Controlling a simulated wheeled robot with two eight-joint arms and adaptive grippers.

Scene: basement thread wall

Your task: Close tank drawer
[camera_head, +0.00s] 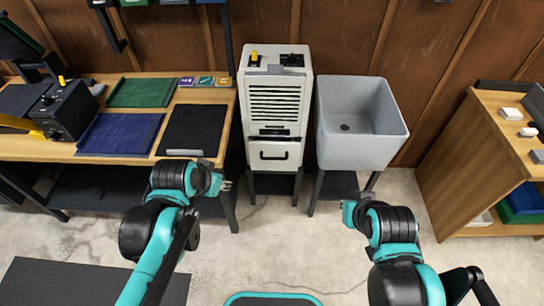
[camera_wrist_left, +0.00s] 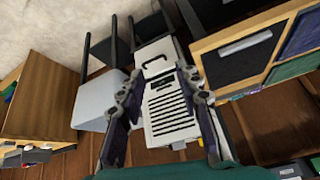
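The white dehumidifier-like cabinet (camera_head: 272,103) stands on a dark stand at the back middle, with a slatted grille. Its tank drawer (camera_head: 284,164), with a black handle, is low on the front; a dark slot shows above it. I cannot tell exactly how far the drawer stands out. In the left wrist view the drawer (camera_wrist_left: 152,54) shows beyond my fingers. My left gripper (camera_head: 224,185) is left of and in front of the drawer, apart from it; in the wrist view its fingers (camera_wrist_left: 160,88) are spread and empty. My right gripper (camera_head: 347,212) is in front of the sink, its fingers unclear.
A grey sink (camera_head: 340,138) stands right of the cabinet. A wooden table (camera_head: 210,97) with cloths and a black machine (camera_head: 65,110) is at left. A wooden shelf (camera_head: 455,165) is at right. The concrete floor before the cabinet is clear.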

